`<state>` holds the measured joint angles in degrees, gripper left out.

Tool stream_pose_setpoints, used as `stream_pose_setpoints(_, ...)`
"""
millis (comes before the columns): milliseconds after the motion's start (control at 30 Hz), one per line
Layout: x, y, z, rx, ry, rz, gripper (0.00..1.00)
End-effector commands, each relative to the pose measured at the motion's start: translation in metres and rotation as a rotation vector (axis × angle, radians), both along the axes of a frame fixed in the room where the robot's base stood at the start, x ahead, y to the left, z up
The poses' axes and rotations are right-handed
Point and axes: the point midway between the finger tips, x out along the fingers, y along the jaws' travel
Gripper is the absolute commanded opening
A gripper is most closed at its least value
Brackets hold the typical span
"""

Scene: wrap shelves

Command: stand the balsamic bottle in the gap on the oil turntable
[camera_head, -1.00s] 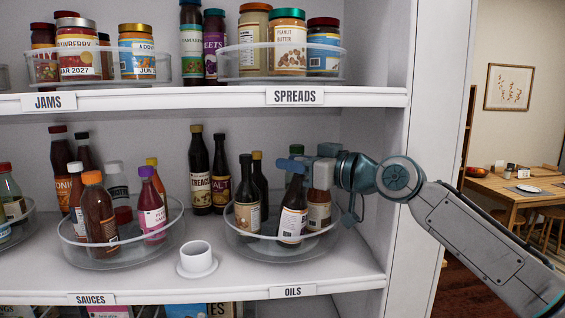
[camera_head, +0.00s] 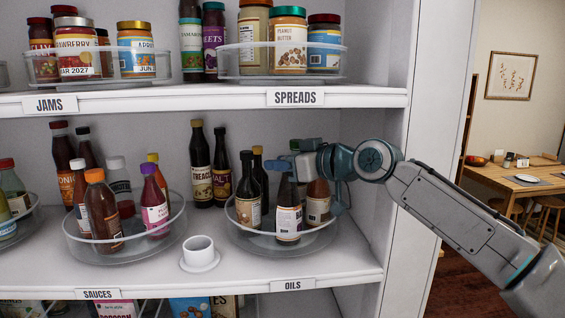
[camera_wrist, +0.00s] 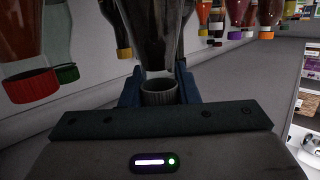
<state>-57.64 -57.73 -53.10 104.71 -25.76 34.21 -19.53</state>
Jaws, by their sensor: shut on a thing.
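My gripper (camera_head: 295,160) is shut on the neck of a dark bottle with a pale label, taken as the balsamic bottle (camera_head: 289,220). The bottle is about upright inside the rim of the clear oil turntable (camera_head: 262,246), near its front. I cannot tell whether its base touches the turntable floor. In the wrist view its dark cap (camera_wrist: 160,92) sits between my blue fingers. On the turntable, a dark black-capped bottle (camera_head: 248,205) and a yellow-capped one (camera_head: 257,165) stand to its left. A reddish-brown bottle (camera_head: 318,205) stands close on its right.
A white cup on a saucer (camera_head: 200,252) stands left of the oil turntable. The sauces turntable (camera_head: 90,250) is further left. Two tall bottles (camera_head: 200,165) stand behind. The spreads shelf edge (camera_head: 360,98) is above my gripper; the shelf side wall (camera_head: 392,200) is on the right.

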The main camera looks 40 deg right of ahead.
Motion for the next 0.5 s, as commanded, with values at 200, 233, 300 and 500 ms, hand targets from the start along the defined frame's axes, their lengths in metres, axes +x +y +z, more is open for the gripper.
stream_pose_setpoints(200,0.0,0.0001,-0.0026,-0.001,0.0,0.0,0.48)
stream_pose_setpoints(233,0.0,0.0001,-0.0026,-0.001,0.0,0.0,0.5)
stream_pose_setpoints(300,0.0,0.0001,-0.0026,-0.001,0.0,0.0,0.5)
stream_pose_setpoints(500,0.0,0.0001,-0.002,0.0,0.0,0.0,0.5)
